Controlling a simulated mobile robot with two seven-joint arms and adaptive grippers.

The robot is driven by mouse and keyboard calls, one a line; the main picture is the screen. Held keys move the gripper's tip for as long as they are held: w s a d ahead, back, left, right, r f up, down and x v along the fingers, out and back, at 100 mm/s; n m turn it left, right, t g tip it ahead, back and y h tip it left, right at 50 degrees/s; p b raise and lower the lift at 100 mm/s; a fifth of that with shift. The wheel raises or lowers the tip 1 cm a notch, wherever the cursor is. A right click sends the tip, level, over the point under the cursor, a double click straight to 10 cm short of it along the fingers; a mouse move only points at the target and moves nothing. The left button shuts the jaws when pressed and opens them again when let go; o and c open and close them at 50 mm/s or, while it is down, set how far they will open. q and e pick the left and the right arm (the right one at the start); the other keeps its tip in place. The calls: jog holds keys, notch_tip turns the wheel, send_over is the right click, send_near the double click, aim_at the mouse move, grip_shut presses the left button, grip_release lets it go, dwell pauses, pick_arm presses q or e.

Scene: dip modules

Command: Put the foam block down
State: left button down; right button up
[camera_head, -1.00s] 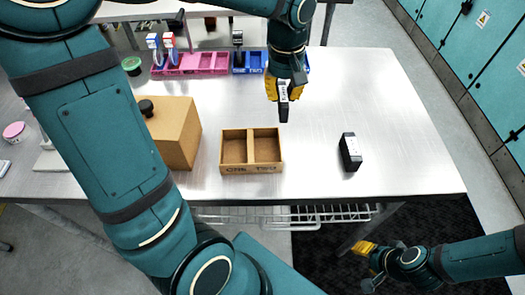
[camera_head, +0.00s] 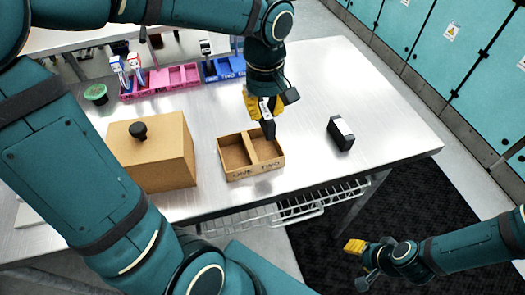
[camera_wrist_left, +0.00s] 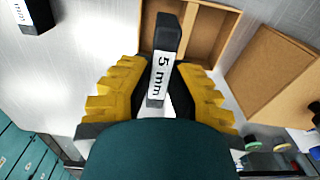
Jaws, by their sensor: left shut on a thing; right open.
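My left gripper (camera_head: 259,106) is shut on a black block with a white label, which I take to be the foam block (camera_head: 268,129). In the left wrist view the foam block (camera_wrist_left: 166,45) stands between the yellow fingers, and its label reads "5 mm". In the head view its lower end appears at the back of the wooden tray (camera_head: 252,174), by the compartment marked TWO. I cannot tell whether it touches the tray. Both compartments look empty. My right gripper (camera_head: 357,248) is open and empty, off the table's front edge.
A second black block with a white label (camera_head: 341,134) lies right of the tray. A brown box with a black knob (camera_head: 150,160) stands left of it. Pink bins (camera_head: 165,80) and blue bins (camera_head: 222,68) line the back. The table's right side is clear.

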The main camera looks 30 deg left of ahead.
pick_arm(q)
notch_tip(320, 180, down, 10)
jog(key=b, duration=0.2)
jog(key=shift+b, duration=0.4)
jog(key=shift+f, duration=0.15)
jog(key=c, duration=1)
grip_release()
